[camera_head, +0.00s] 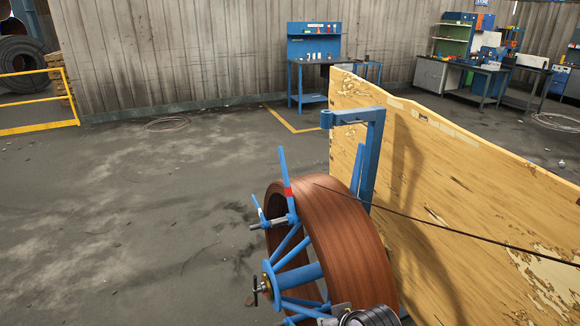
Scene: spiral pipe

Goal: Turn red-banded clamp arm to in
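The red-banded clamp arm (286,175) is a blue bar on the left face of a reel of brown coiled pipe (344,232). It stands up from a blue spoke, leaning slightly left, with its red band near its lower end. Its upper part sticks out above the coil. A shorter blue arm with a white band (259,210) stands to its left. Blue spokes meet a hub with a small dark handle (258,287). A grey ribbed metal part shows at the bottom edge, in front of the reel; I cannot tell what it is. Neither gripper can be made out.
A large worn yellow wooden panel (455,190) stands right of the reel, with a blue bracket post (372,150) beside it. A thin dark line crosses from the coil to the right. Open floor lies left; workbenches (312,60) stand at the back.

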